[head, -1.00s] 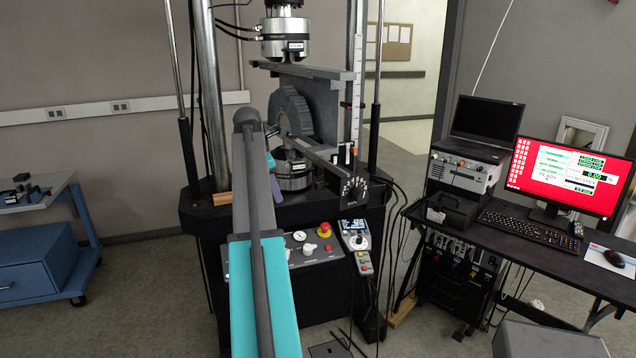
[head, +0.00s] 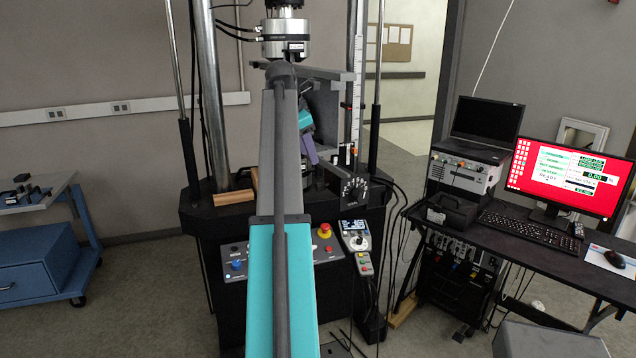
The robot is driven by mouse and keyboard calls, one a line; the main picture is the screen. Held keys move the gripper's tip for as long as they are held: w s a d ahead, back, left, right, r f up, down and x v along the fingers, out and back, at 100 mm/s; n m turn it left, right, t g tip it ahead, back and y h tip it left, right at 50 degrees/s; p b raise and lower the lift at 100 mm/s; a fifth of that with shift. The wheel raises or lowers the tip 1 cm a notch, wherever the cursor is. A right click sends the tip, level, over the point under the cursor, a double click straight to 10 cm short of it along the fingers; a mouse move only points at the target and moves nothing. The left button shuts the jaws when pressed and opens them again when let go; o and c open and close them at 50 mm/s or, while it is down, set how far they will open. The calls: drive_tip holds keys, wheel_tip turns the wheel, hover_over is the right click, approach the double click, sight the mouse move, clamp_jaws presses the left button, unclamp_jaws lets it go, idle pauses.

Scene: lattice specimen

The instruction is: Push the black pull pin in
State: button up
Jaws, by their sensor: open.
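The black pull pin cannot be made out at this size. A black plate with a fan of pale marks (head: 354,189) sits at the front right of the testing machine, at the end of a grey bar. My grey and teal arm reaches up the middle of the view and covers much of the machine's centre. A teal and purple part of my wrist shows just right of the arm, left of and above the marked plate. My gripper's fingers cannot be seen; they are hidden or too small to tell.
A control panel with a red knob (head: 324,230) is below the machine's work area. A hand controller (head: 356,240) hangs beside it. A steel column (head: 211,100) stands left of my arm. A desk with a red-screened monitor (head: 568,178) is at right, a blue cabinet (head: 30,262) at left.

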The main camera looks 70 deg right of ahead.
sight(319, 183)
drive_tip(key=shift+p+x, duration=1.45)
drive_tip(key=shift+x, duration=5.35)
drive_tip(key=shift+c, duration=0.5)
clamp_jaws()
